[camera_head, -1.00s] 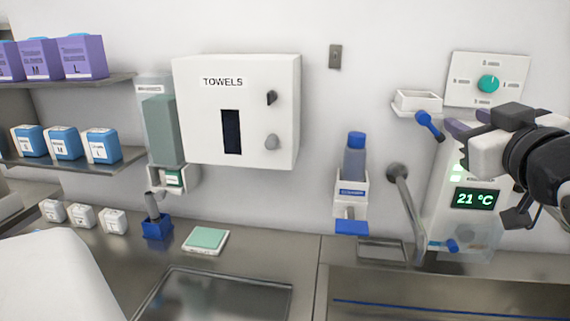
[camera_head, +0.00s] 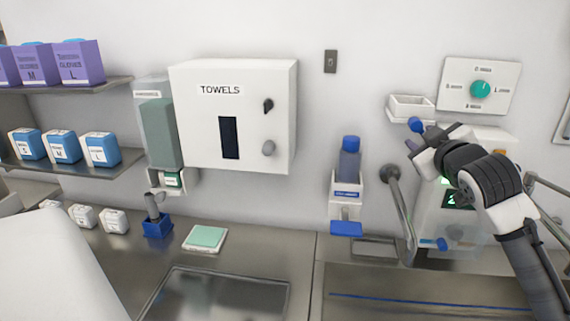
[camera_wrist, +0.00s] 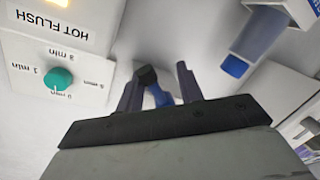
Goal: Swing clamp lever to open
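A short lever with a blue end (camera_head: 415,124) projects beside a small white wall tray. I take it for the clamp lever; no label on it confirms this. My gripper (camera_head: 421,140) is right at it and hides much of it in the head view. In the wrist view my gripper (camera_wrist: 158,84) has its two dark fingers apart. The blue lever (camera_wrist: 160,95) shows between them, with a dark rounded part (camera_wrist: 147,76) beyond it. I cannot tell whether a finger touches it.
The dial panel (camera_head: 481,84) is right of the gripper. The white tray (camera_head: 411,108) is just above it. A blue-capped bottle (camera_head: 349,160) and a grey pipe with a round head (camera_head: 392,174) are to the left and below. My arm partly covers the temperature unit (camera_head: 432,212).

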